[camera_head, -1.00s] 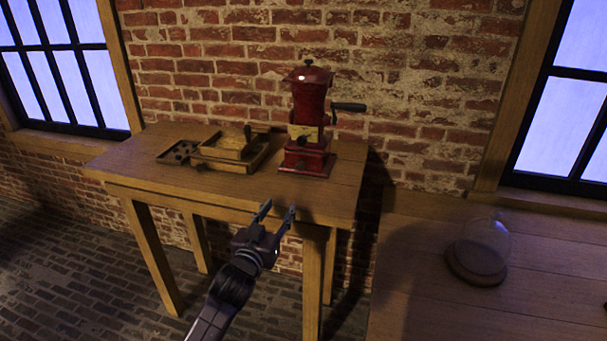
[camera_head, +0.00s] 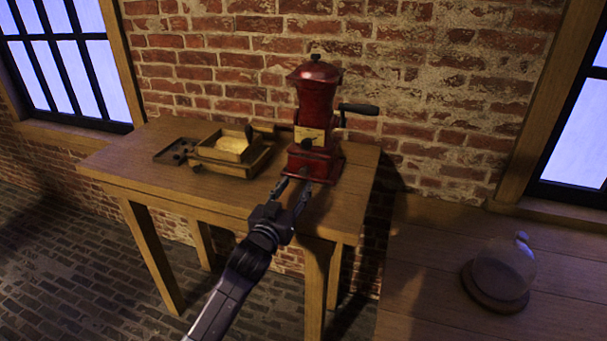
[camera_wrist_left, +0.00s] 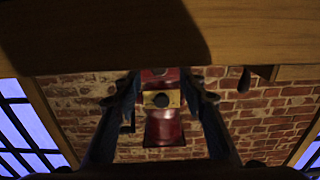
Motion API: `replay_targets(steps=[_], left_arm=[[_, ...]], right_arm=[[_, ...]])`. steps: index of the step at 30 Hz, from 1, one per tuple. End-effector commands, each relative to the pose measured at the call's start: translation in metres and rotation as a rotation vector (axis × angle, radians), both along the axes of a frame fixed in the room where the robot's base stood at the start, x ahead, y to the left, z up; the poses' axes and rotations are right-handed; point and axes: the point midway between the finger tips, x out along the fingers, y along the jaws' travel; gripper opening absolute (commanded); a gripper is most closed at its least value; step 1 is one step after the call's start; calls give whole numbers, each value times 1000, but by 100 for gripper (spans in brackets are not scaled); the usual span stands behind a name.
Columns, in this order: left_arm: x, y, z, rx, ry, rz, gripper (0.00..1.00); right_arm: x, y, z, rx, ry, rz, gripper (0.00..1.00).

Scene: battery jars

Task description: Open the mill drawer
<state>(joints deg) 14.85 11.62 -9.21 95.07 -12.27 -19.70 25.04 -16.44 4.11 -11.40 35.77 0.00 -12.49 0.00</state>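The red mill (camera_head: 315,100) stands upright on the wooden table (camera_head: 225,198), with a dark crank handle on its right side. Its lower front carries a yellowish plate (camera_head: 310,137) and a dark round knob. The base front looks closed, though the drawer's outline is too dark to make out. My left gripper (camera_head: 293,186) is open and empty, just in front of the mill's base near the table's front edge. In the left wrist view the mill (camera_wrist_left: 163,130) appears upside down between the spread fingers (camera_wrist_left: 162,84). The fingers look apart from it. My right gripper is out of view.
A wooden box (camera_head: 230,160) and a small dark tray (camera_head: 172,152) sit left of the mill. A glass dome on a round wooden base (camera_head: 495,288) stands on the right-hand table. A brick wall is close behind the mill.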

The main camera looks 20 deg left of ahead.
Motion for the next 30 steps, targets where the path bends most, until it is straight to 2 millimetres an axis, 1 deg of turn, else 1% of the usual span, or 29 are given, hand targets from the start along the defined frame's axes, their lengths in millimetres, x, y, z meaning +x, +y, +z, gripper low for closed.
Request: replay_targets(steps=[1, 6, 8, 12, 15, 19, 24, 26, 30], left_arm=[[9, 0, 2, 0, -1, 0, 38], [34, -2, 2, -1, -2, -1, 38], [41, -2, 1, -1, -1, -1, 38], [53, -3, 1, -1, -2, -1, 38], [57, -3, 1, -1, -1, -1, 38], [59, -3, 0, -1, -1, -1, 38], [59, -3, 0, -1, -1, -1, 38], [59, -3, 0, -1, -1, -1, 33], [59, -3, 0, -1, -1, -1, 17]], right_arm=[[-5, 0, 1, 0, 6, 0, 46], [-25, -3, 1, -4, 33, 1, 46], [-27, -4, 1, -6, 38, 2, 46], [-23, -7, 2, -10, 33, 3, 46], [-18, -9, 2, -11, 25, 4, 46], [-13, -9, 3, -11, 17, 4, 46], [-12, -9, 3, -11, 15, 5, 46], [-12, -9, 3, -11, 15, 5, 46], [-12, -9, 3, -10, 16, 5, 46]])
